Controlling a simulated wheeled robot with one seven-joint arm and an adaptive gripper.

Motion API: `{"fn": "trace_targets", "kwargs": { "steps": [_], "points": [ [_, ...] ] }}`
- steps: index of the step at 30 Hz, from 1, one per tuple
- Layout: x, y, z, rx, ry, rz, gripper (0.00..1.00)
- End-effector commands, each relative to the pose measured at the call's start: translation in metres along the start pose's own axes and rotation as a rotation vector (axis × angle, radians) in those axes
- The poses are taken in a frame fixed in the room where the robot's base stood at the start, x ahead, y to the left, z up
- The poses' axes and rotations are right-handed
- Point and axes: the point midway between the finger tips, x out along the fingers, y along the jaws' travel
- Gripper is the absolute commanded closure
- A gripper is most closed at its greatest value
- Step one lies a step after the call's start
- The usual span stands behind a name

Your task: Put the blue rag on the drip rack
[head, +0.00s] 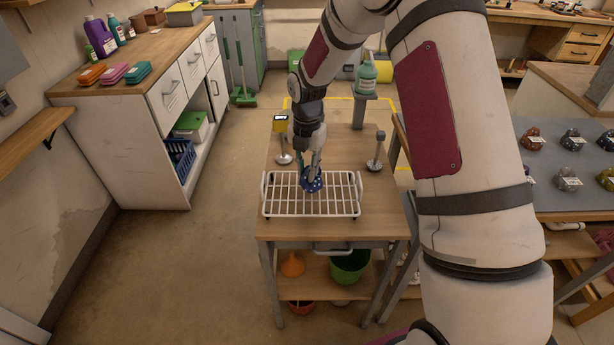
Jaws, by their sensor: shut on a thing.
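The drip rack (283,207) is a white wire rack on the wooden top of a small table in the middle of the head view. My gripper (313,172) points down over the rack, a little right of its middle and toward its back. It is shut on the blue rag (311,184), a small dark-blue bunched cloth with light spots. The rag is at or just above the rack's wires; I cannot tell whether it touches them. The fingers hide part of the rag.
A yellow-topped device (280,124) and a metal stand (376,152) flank my wrist on the table. A green bottle (366,78) stands behind. A green bucket (349,266) and orange funnel (291,264) sit on the lower shelf.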

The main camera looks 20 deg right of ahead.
Motion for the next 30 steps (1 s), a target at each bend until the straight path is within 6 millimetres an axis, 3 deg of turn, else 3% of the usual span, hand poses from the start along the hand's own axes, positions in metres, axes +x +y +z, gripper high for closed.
{"fn": "trace_targets", "kwargs": {
  "steps": [7, 18, 19, 21, 30],
  "points": [
    [0.03, 0.0, -0.001, 0.0, 0.002, -0.002, 1.0],
    [0.035, 0.0, -0.001, 0.001, 0.001, 0.0, 1.0],
    [0.035, 0.0, -0.001, 0.001, 0.001, 0.0, 0.78],
    [0.034, 0.0, -0.001, 0.001, 0.0, 0.0, 0.63],
    [0.034, 0.0, -0.001, 0.001, 0.0, 0.0, 0.61]
  ]
}}
